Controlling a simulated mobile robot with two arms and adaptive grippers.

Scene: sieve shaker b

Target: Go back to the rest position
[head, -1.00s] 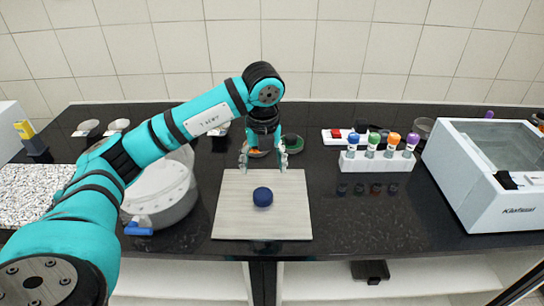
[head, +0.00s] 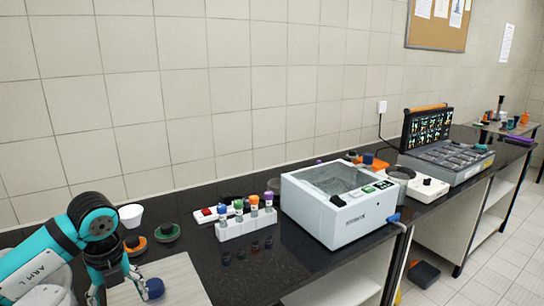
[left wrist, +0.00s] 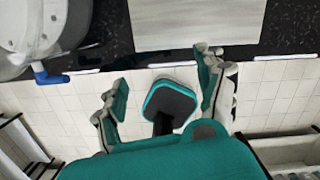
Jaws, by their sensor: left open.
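My left gripper (head: 112,290) is at the lower left of the head view, beside a dark blue round cap (head: 155,288) on the pale board (head: 182,272). It is open. In the left wrist view its fingers (left wrist: 162,70) are apart with nothing held between them. The board (left wrist: 195,25) shows at the top of that view, beyond the bench's front edge. My right gripper is in neither view.
A white machine with a glass lid (head: 338,208) stands on the black bench, right of a rack of capped vials (head: 247,228). A round metal vessel (left wrist: 40,30) with a blue lever shows at the wrist view's upper left. Tiled floor shows below the bench.

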